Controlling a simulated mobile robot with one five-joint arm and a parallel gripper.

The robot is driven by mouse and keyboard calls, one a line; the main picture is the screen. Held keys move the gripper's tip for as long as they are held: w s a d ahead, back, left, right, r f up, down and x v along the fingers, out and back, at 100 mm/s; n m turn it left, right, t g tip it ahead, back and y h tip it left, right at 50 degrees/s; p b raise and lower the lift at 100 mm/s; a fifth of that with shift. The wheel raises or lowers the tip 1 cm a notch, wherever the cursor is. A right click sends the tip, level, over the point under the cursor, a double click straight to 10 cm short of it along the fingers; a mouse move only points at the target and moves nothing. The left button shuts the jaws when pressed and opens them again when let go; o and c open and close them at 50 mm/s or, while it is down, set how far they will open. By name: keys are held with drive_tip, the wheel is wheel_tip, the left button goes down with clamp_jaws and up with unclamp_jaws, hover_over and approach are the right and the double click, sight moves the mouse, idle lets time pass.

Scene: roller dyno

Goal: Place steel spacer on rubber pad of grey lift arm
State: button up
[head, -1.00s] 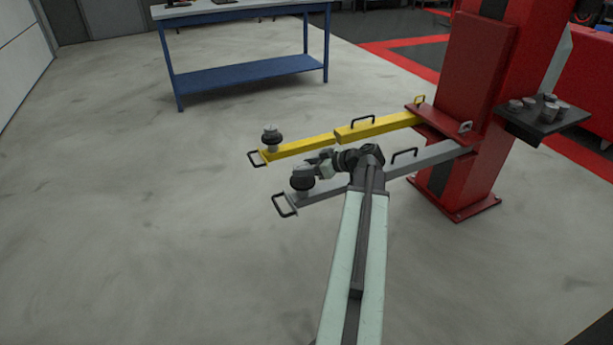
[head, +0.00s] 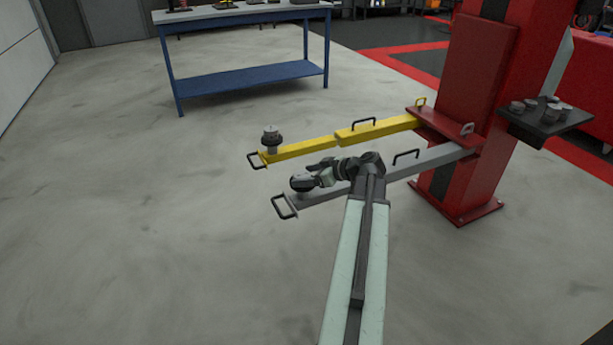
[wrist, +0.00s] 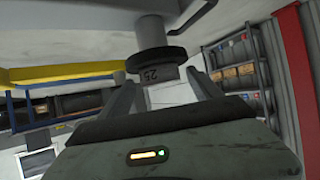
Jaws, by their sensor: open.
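The grey lift arm (head: 430,160) reaches left from the red post, with its dark round rubber pad (wrist: 157,58) near the free end. The wrist view looks upside down. There, a short grey steel spacer (wrist: 159,74) marked "25" sits against the pad's upper face, seemingly flat on it. My gripper (wrist: 163,80) is open, one finger on each side of the spacer, with no clear contact. In the head view my gripper (head: 303,180) is at the pad and hides much of it. The spacer cannot be made out there.
The yellow lift arm (head: 300,149) runs close behind, with a pad and spacer-like piece (head: 270,135) on its end. A dark shelf (head: 548,125) on the red post (head: 470,110) holds several grey cylinders. A blue workbench (head: 245,75) stands at the back. The floor at left is clear.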

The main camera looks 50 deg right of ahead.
drive_tip(key=p+v, duration=0.5)
drive_tip(key=v, duration=0.7)
drive_tip(key=shift+w+a+r, duration=0.1)
drive_tip(key=shift+a, duration=0.05)
